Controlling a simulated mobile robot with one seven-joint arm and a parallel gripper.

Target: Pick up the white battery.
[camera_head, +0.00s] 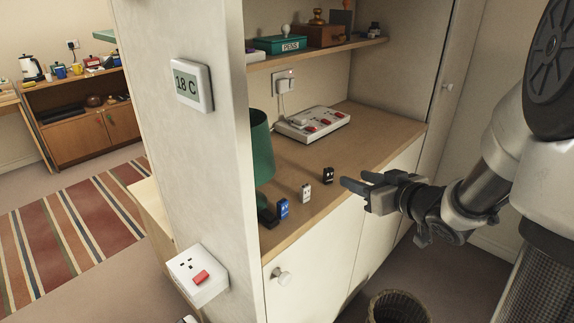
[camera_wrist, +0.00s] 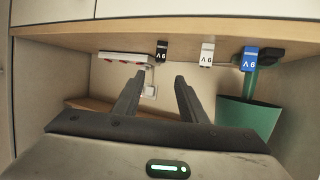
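The white battery (camera_head: 306,194) stands upright on the wooden counter, between a blue battery (camera_head: 283,209) and a black battery (camera_head: 327,174). In the wrist view, which looks upside down, the white battery (camera_wrist: 207,54) is right of the fingers, with a "9 V" mark. The black battery (camera_wrist: 161,51) and blue battery (camera_wrist: 249,59) flank it there. My gripper (camera_head: 357,181) is near the counter's front edge, to the right of the white battery and apart from it. In the wrist view my gripper (camera_wrist: 160,76) has its two fingers spread, with nothing held between them.
A green lamp (camera_head: 262,150) stands behind and left of the batteries. A shelf (camera_head: 318,53) with boxes hangs above. A wall end with a thermostat (camera_head: 193,85) bounds the left. A basket (camera_head: 397,308) is below.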

